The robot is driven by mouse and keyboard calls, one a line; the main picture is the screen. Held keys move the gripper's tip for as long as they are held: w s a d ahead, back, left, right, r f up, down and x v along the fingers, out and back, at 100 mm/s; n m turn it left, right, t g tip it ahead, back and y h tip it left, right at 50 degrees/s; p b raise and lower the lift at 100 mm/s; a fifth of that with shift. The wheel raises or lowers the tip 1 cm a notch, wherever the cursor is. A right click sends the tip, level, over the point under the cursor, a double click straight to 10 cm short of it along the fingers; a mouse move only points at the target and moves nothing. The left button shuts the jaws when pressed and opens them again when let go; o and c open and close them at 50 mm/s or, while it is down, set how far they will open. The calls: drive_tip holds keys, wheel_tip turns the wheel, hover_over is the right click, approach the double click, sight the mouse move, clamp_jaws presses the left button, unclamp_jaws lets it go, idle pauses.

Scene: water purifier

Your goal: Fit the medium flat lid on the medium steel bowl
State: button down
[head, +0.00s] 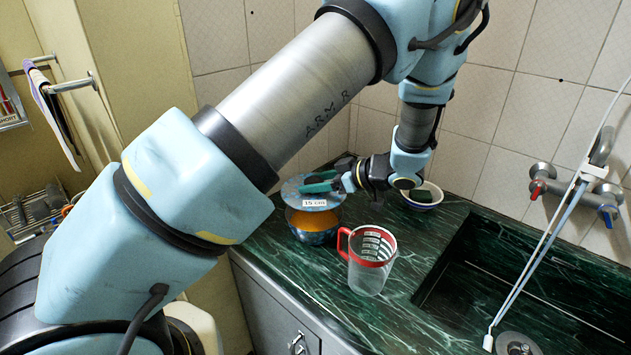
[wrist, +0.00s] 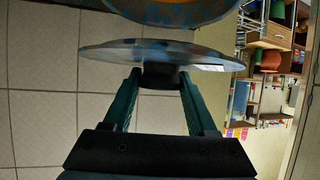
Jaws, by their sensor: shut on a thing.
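My gripper (head: 334,182) has green fingers and is shut on the dark knob (wrist: 160,76) of a flat, round, blue-grey lid (head: 297,187). The lid carries a white "15 cm" label. In the wrist view the lid (wrist: 120,54) shows almost edge-on, with the fingers on either side of its knob. The steel bowl (head: 315,237), with orange inside, stands on the counter just below the lid in the head view. The bowl (wrist: 150,16) is cut off at the top of the wrist view, with a gap between it and the lid. The lid hides the bowl's far rim.
A white bowl (head: 434,190) with something dark green inside is behind my gripper. The sink (head: 500,282) and tap (head: 575,190) are on the right of the green counter (head: 310,290).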

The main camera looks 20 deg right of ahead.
drive_tip(key=shift+f+b, duration=1.95)
drive_tip(key=shift+f, duration=1.2)
drive_tip(key=shift+c, duration=0.6)
unclamp_jaws()
drive_tip(key=b+v, duration=0.3)
drive_tip(key=v, duration=0.7)
drive_tip(key=shift+s+d+r, duration=0.2)
drive_tip(key=shift+s, duration=0.05)
